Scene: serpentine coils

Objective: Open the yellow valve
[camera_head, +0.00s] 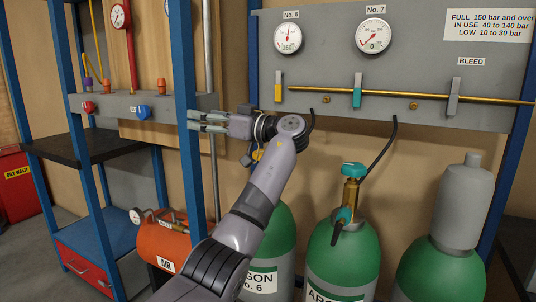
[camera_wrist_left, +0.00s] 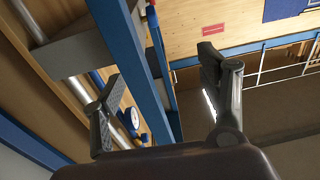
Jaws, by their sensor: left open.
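The yellow valve lever (camera_head: 278,92) stands upright on the grey panel below the No. 6 gauge, at the left end of the brass pipe. My left gripper (camera_head: 200,121) is open and empty, to the left of the lever and lower, pointing left beside a blue post. A gap shows between gripper and lever in the head view. A small yellow part (camera_head: 257,155) shows beside my wrist, mostly hidden by my arm.
A teal lever (camera_head: 357,90) and a grey BLEED lever (camera_head: 454,95) sit along the brass pipe (camera_head: 410,94). Green cylinders (camera_head: 343,255) stand below the panel. A blue post (camera_head: 187,90) stands close to my gripper. A blue knob (camera_head: 144,112) is beyond it.

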